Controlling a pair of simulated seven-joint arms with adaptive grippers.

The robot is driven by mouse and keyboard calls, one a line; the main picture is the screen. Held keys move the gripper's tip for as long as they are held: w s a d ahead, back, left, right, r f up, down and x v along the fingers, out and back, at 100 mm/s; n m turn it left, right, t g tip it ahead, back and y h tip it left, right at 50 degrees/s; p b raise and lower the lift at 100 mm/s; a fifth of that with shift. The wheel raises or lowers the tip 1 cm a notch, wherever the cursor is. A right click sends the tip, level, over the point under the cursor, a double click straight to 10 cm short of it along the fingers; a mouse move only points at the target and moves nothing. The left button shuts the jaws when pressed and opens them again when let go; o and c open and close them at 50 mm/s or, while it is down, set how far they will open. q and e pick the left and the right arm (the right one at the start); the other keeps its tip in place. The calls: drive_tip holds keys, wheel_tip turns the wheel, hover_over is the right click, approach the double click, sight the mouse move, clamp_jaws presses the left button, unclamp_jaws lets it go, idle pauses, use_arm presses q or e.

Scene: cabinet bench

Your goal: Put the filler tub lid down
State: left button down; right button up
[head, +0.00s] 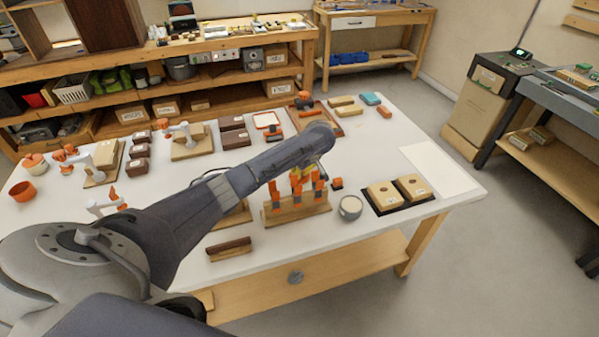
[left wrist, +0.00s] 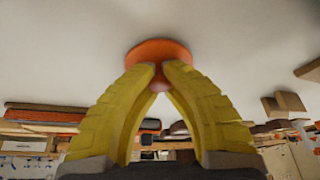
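My left arm reaches over the table from the left, and its left gripper (head: 309,167) is mostly hidden under the wrist in the head view. In the left wrist view, the yellow fingers of the left gripper (left wrist: 160,76) meet around the small knob of an orange round lid (left wrist: 158,50). A pale surface lies behind the lid; I cannot tell if they touch. In the head view I cannot pick the lid out. An open pale tub (head: 350,208) with whitish content stands near the table's front edge, right of the gripper. My right gripper is not in view.
A wooden rack with orange-handled tools (head: 296,205) stands below the gripper. A dark tray (head: 397,209) with two wooden blocks lies right of the tub. A white sheet (head: 428,170) at the right is bare. A brown block (head: 229,249) lies near the front edge.

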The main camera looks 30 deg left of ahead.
use_arm(q)
drive_tip(key=shift+f, duration=0.1)
drive_tip(key=c, duration=1.5)
unclamp_jaws()
drive_tip(key=shift+c, duration=0.2)
drive_tip(key=v, duration=1.2)
